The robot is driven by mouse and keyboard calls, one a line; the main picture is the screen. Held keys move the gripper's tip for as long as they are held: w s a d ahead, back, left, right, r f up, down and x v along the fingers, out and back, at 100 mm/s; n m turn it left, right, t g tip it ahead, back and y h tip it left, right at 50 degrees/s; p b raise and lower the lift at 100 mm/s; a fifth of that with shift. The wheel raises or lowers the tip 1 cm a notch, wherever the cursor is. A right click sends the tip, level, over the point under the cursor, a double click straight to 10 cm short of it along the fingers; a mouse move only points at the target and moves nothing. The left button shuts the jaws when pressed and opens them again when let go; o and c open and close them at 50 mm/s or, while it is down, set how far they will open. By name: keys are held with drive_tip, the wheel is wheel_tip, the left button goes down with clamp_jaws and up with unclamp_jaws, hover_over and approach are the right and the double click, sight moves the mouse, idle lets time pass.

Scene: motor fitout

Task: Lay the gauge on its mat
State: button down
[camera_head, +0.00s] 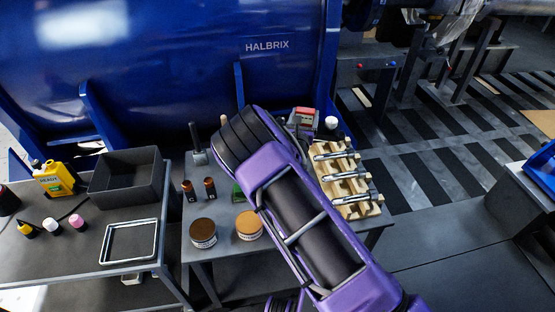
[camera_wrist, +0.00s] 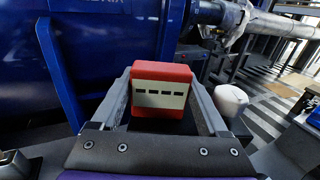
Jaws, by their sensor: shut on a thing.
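A red box-shaped gauge with a pale face and several dark marks (camera_wrist: 159,93) stands between the two grey fingers of my gripper (camera_wrist: 162,84) in the wrist view. My gripper is shut on it. In the head view the gauge (camera_head: 305,114) shows at the far side of the middle table, just beyond my purple arm. I cannot tell whether its underside touches anything. No mat can be made out for certain; my arm hides much of that table, and a green patch (camera_head: 238,193) shows beside the arm.
A white-topped cylinder (camera_wrist: 231,100) stands close to the right finger. A wooden rack (camera_head: 357,211) with metal tools is right of my arm. Two brown-lidded tins (camera_head: 203,232) (camera_head: 249,225) and two small bottles (camera_head: 189,190) stand left. The blue HALBRIX housing (camera_head: 170,70) rises behind.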

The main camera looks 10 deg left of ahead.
drive_tip(key=w+a+f+n+g+y+b, duration=0.1)
drive_tip(key=a+f+n+y, duration=0.2)
drive_tip(key=a, duration=0.4)
drive_tip(key=w+a+f+n+g+y+b, duration=0.1)
drive_tip(key=a+f+n+y, duration=0.1)
drive_tip(key=a+y, duration=0.3)
drive_tip(key=shift+h, duration=0.4)
drive_tip(key=shift+s+a+f+b, duration=0.1)
drive_tip(key=shift+a+f+b, duration=0.25)
drive_tip(key=shift+f, duration=1.35)
drive_tip(key=shift+s+a+f+b, duration=0.1)
drive_tip(key=shift+a+f+b, duration=0.3)
drive_tip(key=shift+f, duration=1.3)
drive_tip(key=shift+a+f+b, duration=0.15)
drive_tip(key=shift+f+b, duration=0.35)
drive_tip(key=shift+f, duration=1.2)
drive_tip(key=shift+f, duration=0.15)
unclamp_jaws()
drive_tip(key=shift+f, duration=0.15)
drive_tip(key=shift+s+d, duration=0.1)
drive_tip(key=shift+s, duration=0.05)
drive_tip(key=p+v, duration=0.3)
drive_tip(key=v, duration=0.9)
